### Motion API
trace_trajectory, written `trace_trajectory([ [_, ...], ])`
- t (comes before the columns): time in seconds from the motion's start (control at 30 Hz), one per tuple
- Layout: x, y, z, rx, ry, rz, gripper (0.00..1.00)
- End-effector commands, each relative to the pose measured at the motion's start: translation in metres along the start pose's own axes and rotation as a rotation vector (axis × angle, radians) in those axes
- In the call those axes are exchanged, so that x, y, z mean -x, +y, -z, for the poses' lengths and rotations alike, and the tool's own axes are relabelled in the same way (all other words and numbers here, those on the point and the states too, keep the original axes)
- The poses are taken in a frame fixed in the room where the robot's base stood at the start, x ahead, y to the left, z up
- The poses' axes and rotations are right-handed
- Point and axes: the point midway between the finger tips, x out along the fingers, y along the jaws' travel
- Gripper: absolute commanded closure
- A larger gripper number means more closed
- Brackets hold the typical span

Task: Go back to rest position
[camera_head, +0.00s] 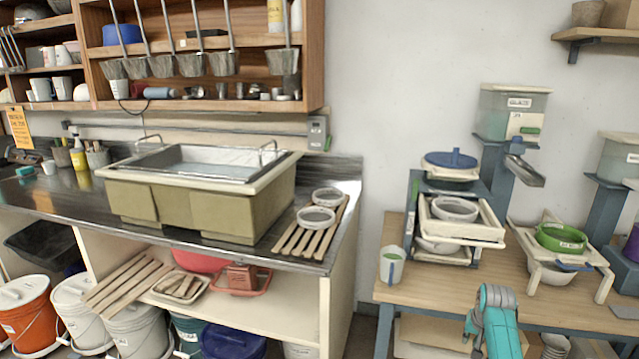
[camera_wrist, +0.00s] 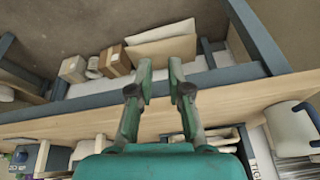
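My gripper (camera_wrist: 161,66) shows in the wrist view with its two green and dark fingers apart and nothing between them. It is in front of the edge of a wooden table (camera_wrist: 80,126). In the head view my teal arm (camera_head: 497,320) is at the bottom right, in front of the same wooden table (camera_head: 420,290). The gripper's fingers cannot be made out in the head view.
A cup with green inside (camera_head: 391,266) stands at the table's left end. Stacked sieves and bowls (camera_head: 455,210), a green sieve (camera_head: 562,238) and dispensers (camera_head: 512,112) stand behind my arm. A sink (camera_head: 200,190) is on the left counter. Boxes (camera_wrist: 115,60) lie beyond the table edge.

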Motion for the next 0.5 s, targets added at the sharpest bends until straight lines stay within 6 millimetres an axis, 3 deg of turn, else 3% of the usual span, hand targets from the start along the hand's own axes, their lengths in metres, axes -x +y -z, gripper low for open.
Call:
trace_trajectory([
  [0.03, -0.018, -0.002, -0.02, 0.01, 0.012, 0.004, 0.82],
  [0.2, -0.059, -0.009, -0.075, 0.043, 0.078, 0.023, 0.82],
  [0.5, -0.106, -0.015, -0.181, 0.098, 0.191, 0.057, 0.82],
])
